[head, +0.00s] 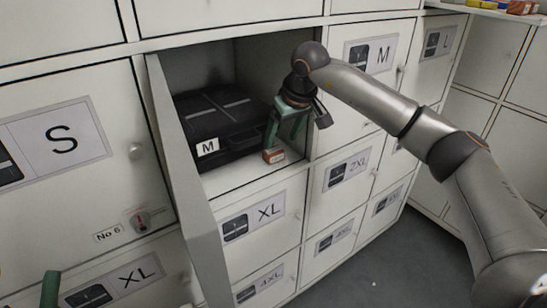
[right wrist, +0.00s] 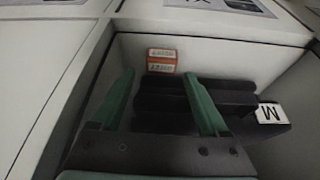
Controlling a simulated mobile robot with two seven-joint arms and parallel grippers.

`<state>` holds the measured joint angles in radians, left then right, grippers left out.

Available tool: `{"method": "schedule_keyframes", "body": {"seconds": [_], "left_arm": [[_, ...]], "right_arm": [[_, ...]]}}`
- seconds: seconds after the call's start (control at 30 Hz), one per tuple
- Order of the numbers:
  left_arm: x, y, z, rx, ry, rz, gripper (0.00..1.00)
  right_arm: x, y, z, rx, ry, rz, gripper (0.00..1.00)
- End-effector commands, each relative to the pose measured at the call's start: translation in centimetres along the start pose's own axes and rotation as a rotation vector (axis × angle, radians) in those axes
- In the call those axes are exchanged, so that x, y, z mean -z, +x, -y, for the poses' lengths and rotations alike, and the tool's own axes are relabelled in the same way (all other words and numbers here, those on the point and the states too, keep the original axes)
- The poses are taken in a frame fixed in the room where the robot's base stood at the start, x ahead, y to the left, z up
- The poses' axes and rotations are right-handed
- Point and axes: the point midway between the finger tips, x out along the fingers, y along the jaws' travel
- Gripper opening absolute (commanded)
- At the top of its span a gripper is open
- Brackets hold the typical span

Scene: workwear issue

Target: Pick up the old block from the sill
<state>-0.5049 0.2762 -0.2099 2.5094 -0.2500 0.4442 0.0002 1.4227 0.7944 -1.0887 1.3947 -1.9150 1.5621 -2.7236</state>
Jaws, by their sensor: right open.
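The old block (head: 274,155), small with orange-red and white faces, sits on the sill at the front right of an open locker compartment. It also shows in the right wrist view (right wrist: 161,61) with print on its side. My right gripper (head: 282,143) is open just above and beside the block. In the right wrist view its two green fingers (right wrist: 158,76) are spread, and the block appears just beyond the fingertips, between them, not gripped. Of my left gripper, only a green finger (head: 50,290) shows at the lower left edge; its jaw state is unclear.
A black case (head: 215,118) marked M fills much of the compartment, close to the right gripper. The open door (head: 190,190) stands at the left of the opening. Closed, labelled lockers surround it. Small coloured boxes lie on a shelf (head: 490,10) at the top right.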

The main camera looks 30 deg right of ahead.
Motion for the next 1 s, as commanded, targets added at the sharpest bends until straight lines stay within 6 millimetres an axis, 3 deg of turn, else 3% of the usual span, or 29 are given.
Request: {"method": "schedule_keyframes", "body": {"seconds": [0.4, 0.67, 1.0], "left_arm": [[-1.3, -1.3, -0.8, -0.001, -0.028, 0.004, 0.5], [-1.2, -1.3, -0.8, -0.002, -0.032, 0.005, 0.5], [-1.2, -1.2, -0.8, -0.002, -0.032, 0.003, 0.5]], "right_arm": [[-0.6, 5.0, 0.3, 0.001, 0.0, 0.002, 0.78], [-0.4, 5.2, 0.3, 0.001, 0.0, 0.0, 0.78], [-0.4, 5.2, 0.3, 0.001, 0.0, 0.0, 0.4]]}}
